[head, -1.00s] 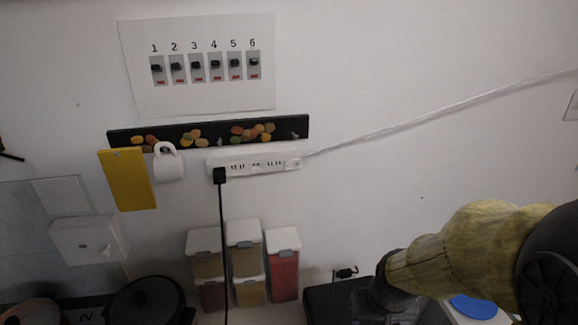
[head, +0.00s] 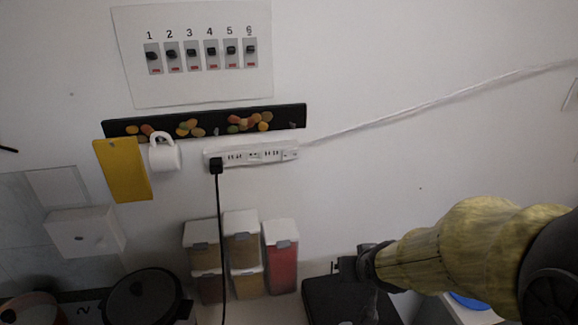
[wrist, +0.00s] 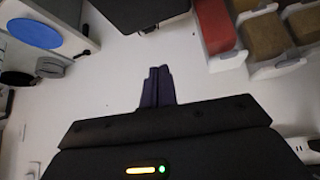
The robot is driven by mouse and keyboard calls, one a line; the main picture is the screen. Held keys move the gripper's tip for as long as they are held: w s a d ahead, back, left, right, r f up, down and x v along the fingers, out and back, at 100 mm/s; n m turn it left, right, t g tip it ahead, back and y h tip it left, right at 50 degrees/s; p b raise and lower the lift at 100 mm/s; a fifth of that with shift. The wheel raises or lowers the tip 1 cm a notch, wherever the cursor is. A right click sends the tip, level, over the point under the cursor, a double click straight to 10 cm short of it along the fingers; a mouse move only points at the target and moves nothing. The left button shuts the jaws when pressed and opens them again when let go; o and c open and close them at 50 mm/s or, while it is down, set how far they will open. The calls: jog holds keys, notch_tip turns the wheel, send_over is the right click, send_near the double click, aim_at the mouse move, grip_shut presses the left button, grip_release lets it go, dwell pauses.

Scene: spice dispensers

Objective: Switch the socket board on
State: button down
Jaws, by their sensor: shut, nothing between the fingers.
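The white socket board (head: 255,155) is fixed on the wall below a black strip. A black plug (head: 215,165) sits in its left end, and its cord hangs straight down. The switch end (head: 291,153) is at the right; its on or off state is too small to tell. My gripper (head: 342,267) is below and to the right of the board, apart from it, over the black box near the wall. In the wrist view its dark fingers (wrist: 159,70) are together and empty. A white piece at the right edge there appears to be the board's end (wrist: 304,148).
Several lidded containers (head: 240,239) stand left of my gripper, under the board. A white cable (head: 420,115) runs right from the board. The wall between gripper and board is clear.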

jog(key=w+a+r+n+t+y+b, duration=0.1)
jog(key=w+a+r+t+y, duration=0.1)
jog(key=r, duration=0.5)
jog(key=w+a+r+n+t+y+b, duration=0.2)
jog(key=w+a+r+t+y, duration=0.1)
jog(key=a+r+t, duration=0.4)
jog(key=shift+w+a+r+y, duration=0.3)
jog(key=shift+a+y, duration=0.2)
jog(key=shift+a, duration=0.3)
jog(key=shift+w+p, duration=0.15)
jog(key=shift+p, duration=0.2)
jog(key=p, duration=1)
send_near(285, 157)
jog(key=shift+x, duration=3.45)
jog(key=shift+t, duration=0.3)
